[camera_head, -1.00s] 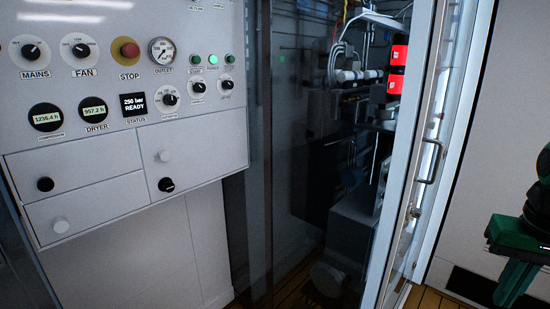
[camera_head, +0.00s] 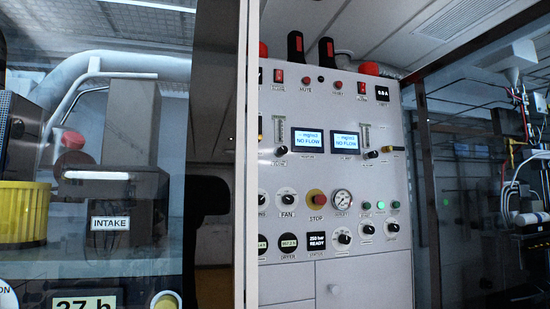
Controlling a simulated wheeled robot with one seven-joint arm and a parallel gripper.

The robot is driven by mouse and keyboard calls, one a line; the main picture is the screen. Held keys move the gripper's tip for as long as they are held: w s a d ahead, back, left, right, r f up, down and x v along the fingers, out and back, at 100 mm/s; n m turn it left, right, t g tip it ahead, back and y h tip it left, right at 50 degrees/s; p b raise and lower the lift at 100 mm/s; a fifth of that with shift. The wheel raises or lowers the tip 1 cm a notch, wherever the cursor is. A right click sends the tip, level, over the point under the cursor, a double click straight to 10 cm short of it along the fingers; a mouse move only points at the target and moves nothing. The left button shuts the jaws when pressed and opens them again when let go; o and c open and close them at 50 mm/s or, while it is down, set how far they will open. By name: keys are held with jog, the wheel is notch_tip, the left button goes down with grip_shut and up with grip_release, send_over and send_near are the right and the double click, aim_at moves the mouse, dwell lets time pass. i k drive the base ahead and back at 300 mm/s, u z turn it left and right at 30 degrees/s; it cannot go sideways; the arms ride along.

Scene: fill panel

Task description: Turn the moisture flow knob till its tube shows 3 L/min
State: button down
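The white control panel (camera_head: 332,180) stands right of centre. On it are two flow tubes, a left one (camera_head: 280,130) and a right one (camera_head: 366,135). A dark knob (camera_head: 281,151) sits under the left tube and another dark knob (camera_head: 371,154) under the right tube. Two displays between the tubes, the left display (camera_head: 308,140) and the right display (camera_head: 345,141), both read mg/m3 and NO FLOW. The small labels are too blurred to tell which knob is the moisture one. The float levels cannot be read. My gripper is not in view.
A glass-fronted unit marked INTAKE (camera_head: 110,223) with a yellow ridged part (camera_head: 24,213) fills the left, close by. A pale upright frame edge (camera_head: 251,150) cuts off the panel's left side. A red STOP button (camera_head: 317,197) sits lower on the panel. A glass cabinet with wiring (camera_head: 515,190) is at right.

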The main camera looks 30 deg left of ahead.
aim_at(283, 150)
jog(key=u, duration=1.7)
jog(key=k, duration=1.35)
jog(key=z, duration=0.35)
jog(key=i, duration=1.6)
jog(key=u, duration=0.05)
